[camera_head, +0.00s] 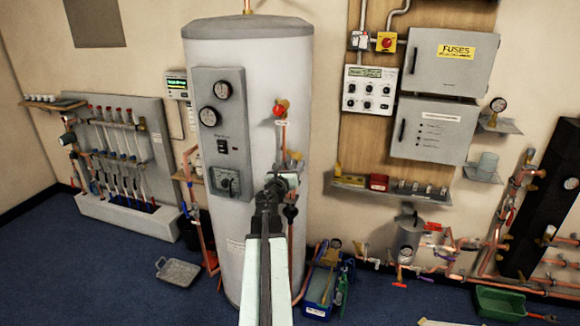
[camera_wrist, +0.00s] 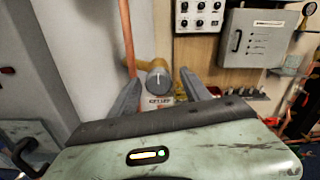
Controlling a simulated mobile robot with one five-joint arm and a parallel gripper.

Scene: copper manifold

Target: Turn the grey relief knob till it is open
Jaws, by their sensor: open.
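The grey relief knob (camera_wrist: 158,79) has a white line on its face and sits on a brass valve body (camera_wrist: 146,65). The line looks near upright. A small white label (camera_wrist: 159,100) is just below it, its text too blurred to read. My gripper (camera_wrist: 161,78) is open, with one finger on each side of the knob in the wrist view. I see gaps between the fingers and the knob; contact cannot be told. In the head view my gripper (camera_head: 284,182) is in front of the tall cylinder (camera_head: 240,80) and hides most of the knob there.
A copper pipe (camera_wrist: 126,40) runs upward left of the knob. A red knob (camera_head: 280,111) is higher on the cylinder. A gauge panel (camera_head: 220,130) is to the left. A grey fuse box (camera_head: 448,62) and a shelf (camera_head: 390,188) are on the right wall.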

